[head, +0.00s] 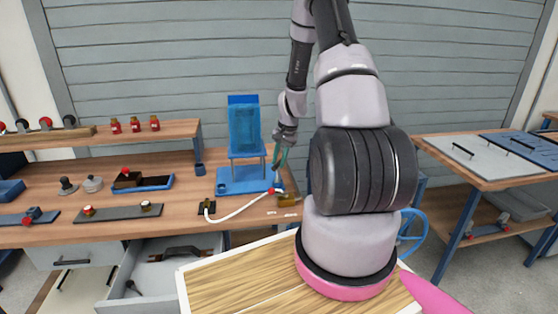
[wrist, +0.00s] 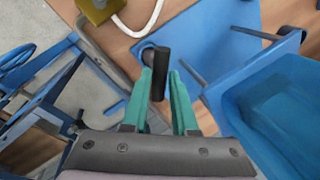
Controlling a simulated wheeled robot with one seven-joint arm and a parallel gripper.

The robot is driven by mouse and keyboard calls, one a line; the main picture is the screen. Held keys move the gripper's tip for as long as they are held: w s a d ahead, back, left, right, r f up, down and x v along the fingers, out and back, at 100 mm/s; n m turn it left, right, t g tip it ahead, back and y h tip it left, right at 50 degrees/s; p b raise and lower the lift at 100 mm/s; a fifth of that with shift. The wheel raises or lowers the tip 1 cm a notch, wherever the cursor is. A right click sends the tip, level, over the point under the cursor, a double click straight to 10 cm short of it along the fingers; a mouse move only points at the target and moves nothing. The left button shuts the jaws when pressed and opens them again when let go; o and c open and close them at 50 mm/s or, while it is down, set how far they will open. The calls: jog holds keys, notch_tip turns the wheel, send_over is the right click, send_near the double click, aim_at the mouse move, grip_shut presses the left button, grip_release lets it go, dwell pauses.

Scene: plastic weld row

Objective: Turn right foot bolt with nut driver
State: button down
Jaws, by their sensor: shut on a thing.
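My gripper (head: 277,164) is at the right side of the blue machine (head: 243,182), pointing down at the base's right edge. In the wrist view its green fingers (wrist: 163,92) are shut on a black cylindrical handle (wrist: 160,66), which looks like the nut driver. The handle stands between the fingers, roughly along the view. Its far end is over or beside a rounded blue part (wrist: 147,48) at the edge of the blue base plate (wrist: 205,45). The right foot bolt is not visible, and I cannot tell whether the driver is on it.
A blue translucent bin (head: 244,128) sits on the machine, close to the gripper in the wrist view. A white hose (head: 236,212) and a brass-coloured block (head: 288,199) lie in front on the bench. An open drawer (head: 160,268) is below. Red-capped jars (head: 135,125) stand back left.

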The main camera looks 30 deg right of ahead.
jog(key=shift+f, duration=0.2)
dwell(0.5)
jog(key=n, duration=0.4)
jog(key=shift+w+d+g+y, duration=0.1)
jog(key=shift+w+g+y, duration=0.05)
jog(key=shift+g+y, duration=0.15)
jog(key=shift+n+g, duration=0.3)
jog(key=shift+n, duration=0.9)
jog(key=n+g, duration=0.1)
jog(key=n, duration=0.3)
jog(key=shift+w+n+y, duration=0.15)
jog(key=shift+n+y, duration=0.15)
jog(key=n+g, duration=0.1)
jog(key=n, duration=0.3)
jog(key=shift+w, duration=0.1)
jog(key=shift+r, duration=2.5)
